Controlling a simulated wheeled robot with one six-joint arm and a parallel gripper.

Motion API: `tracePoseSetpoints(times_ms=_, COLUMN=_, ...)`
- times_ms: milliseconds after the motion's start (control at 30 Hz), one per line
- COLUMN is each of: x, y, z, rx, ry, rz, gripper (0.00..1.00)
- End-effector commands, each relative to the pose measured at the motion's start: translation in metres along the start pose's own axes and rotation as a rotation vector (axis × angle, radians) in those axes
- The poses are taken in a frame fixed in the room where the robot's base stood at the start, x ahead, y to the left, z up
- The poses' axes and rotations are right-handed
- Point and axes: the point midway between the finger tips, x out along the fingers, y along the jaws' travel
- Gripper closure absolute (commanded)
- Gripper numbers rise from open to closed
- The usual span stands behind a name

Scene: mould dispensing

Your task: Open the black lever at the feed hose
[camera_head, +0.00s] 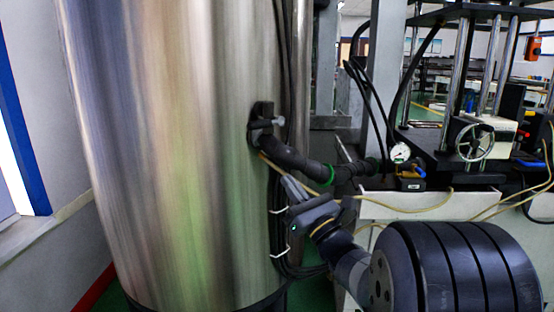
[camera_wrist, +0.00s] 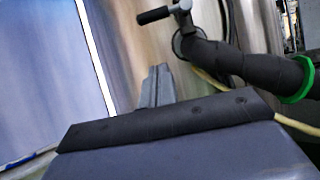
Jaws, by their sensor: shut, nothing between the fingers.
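The black lever (camera_head: 264,122) sits on the side of the large steel tank, where the thick black feed hose (camera_head: 288,157) joins it. In the wrist view the lever (camera_wrist: 154,15) is a black grip on a grey stem, pointing left above the hose (camera_wrist: 235,62). My gripper (camera_head: 291,186) is below and slightly right of the lever in the head view, apart from it. In the wrist view my gripper's fingers (camera_wrist: 157,72) are together and empty, with the lever beyond their tips.
The steel tank (camera_head: 170,150) fills the left. Thin cables (camera_head: 275,225) hang down its right side. A machine with a handwheel (camera_head: 475,142), a gauge (camera_head: 400,152) and a blue-handled valve (camera_head: 416,172) stands to the right. A yellow hose (camera_head: 420,207) runs near my arm.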

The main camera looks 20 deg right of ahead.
Motion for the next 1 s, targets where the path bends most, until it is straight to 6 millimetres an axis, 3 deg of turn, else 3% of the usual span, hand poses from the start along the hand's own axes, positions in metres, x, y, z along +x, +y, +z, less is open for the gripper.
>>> tracePoseSetpoints(times_ms=500, x=0.101, y=0.001, z=0.006, rx=-0.001, ry=-0.002, rz=0.002, gripper=1.0)
tracePoseSetpoints(times_ms=700, x=0.117, y=0.0, z=0.025, rx=-0.001, ry=-0.002, rz=0.001, gripper=1.0)
tracePoseSetpoints(times_ms=1000, x=0.122, y=0.0, z=0.029, rx=0.0, ry=-0.001, rz=0.0, gripper=1.0)
